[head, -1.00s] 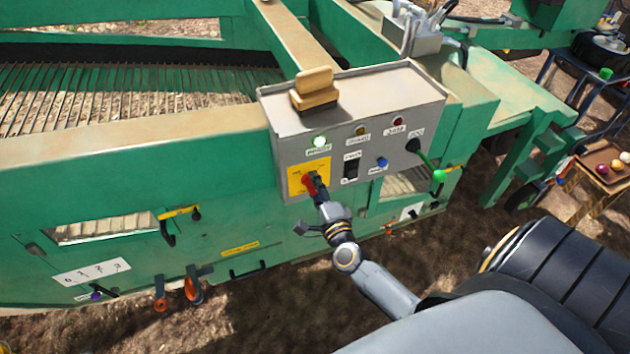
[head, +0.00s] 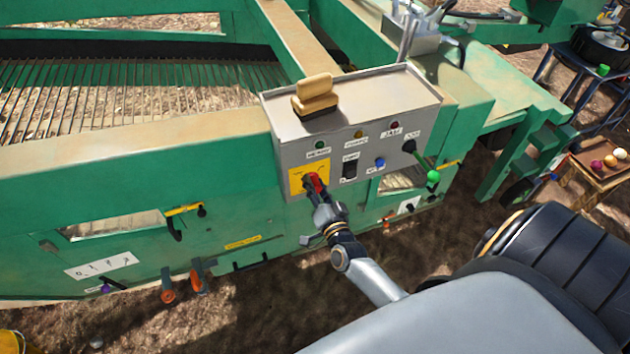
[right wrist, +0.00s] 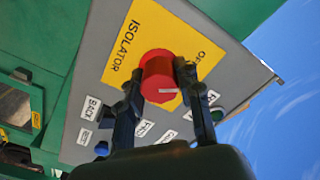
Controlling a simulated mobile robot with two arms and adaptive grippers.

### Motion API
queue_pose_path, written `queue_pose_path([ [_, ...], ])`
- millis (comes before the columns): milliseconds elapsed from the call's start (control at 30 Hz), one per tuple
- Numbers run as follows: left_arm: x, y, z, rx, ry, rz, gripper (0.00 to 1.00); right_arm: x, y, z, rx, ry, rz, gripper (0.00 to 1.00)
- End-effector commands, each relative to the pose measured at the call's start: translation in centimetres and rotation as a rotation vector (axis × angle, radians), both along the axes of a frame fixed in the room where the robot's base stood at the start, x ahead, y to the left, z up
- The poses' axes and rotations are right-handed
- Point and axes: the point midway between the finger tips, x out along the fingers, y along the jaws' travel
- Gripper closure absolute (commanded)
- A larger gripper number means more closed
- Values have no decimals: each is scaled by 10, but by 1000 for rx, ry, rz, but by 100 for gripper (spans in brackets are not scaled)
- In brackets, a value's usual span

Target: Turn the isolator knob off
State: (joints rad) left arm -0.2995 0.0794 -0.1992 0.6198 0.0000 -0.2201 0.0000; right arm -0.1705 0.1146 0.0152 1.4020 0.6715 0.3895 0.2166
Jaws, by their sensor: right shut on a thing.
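The red isolator knob (right wrist: 159,76) sits on a yellow plate (right wrist: 124,52) marked ISOLATOR, with part of the word OFF showing on the right in the right wrist view. In the head view the knob (head: 317,182) is on the grey control box (head: 288,150). My right gripper (right wrist: 165,85) is shut on the knob, with one dark finger on each side. In the head view the right gripper (head: 316,188) partly covers the knob and plate. The lamp (head: 320,145) at the box's upper left is dark. My left gripper is not in view.
A wooden-handled brush (head: 316,96) lies on top of the box. A black switch (head: 349,169), a blue button (head: 379,162) and a green-ended lever (head: 433,177) are right of the knob. Green machine framework surrounds the box.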

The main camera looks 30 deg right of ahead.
Motion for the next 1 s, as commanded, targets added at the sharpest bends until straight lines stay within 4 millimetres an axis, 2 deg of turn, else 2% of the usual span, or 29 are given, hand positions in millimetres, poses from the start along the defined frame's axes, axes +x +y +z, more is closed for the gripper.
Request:
queue_pose_path([
  [400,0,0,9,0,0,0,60,0,1,-1,-189,51,2,97],
  [967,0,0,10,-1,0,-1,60,-1,1,-2,-219,58,2,97],
  [1000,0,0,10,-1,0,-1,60,-1,1,-2,-219,58,2,62],
])
